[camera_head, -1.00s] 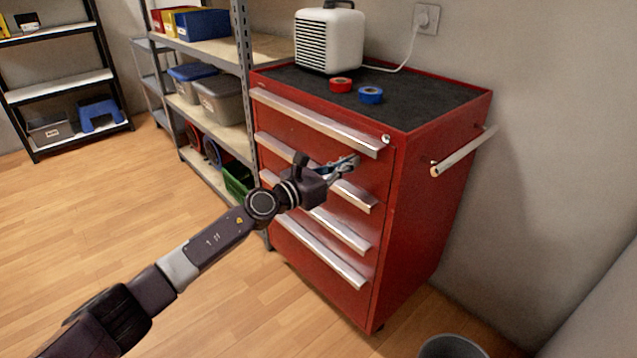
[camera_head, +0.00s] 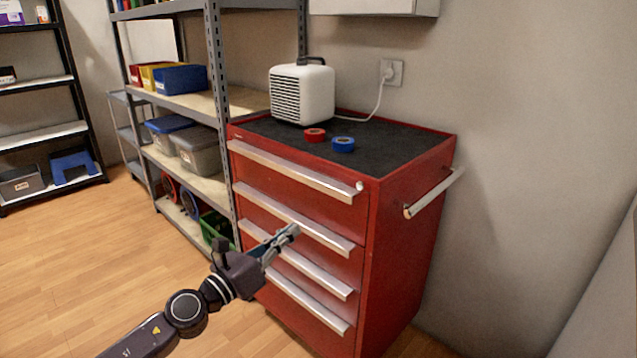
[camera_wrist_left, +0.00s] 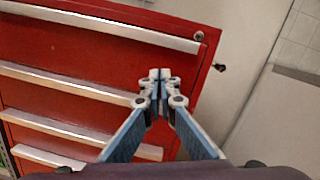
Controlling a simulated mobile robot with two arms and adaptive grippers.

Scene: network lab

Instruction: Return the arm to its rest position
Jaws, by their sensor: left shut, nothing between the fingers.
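My left gripper (camera_head: 290,233) is shut and empty in the head view, in front of the drawers of the red tool cabinet (camera_head: 405,240). In the left wrist view its closed fingertips (camera_wrist_left: 160,76) point at the cabinet front (camera_wrist_left: 90,55), with nothing between them. The cabinet's several drawers all look closed. How far the fingers are from the drawer handles is hard to tell. My right gripper is not in view.
A white heater-like box (camera_head: 302,92), a red tape roll (camera_head: 315,135) and a blue tape roll (camera_head: 343,144) stand on the cabinet top. A side handle (camera_head: 435,193) sticks out at right. Shelving (camera_head: 213,110) stands left. The wooden floor (camera_head: 60,270) is clear.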

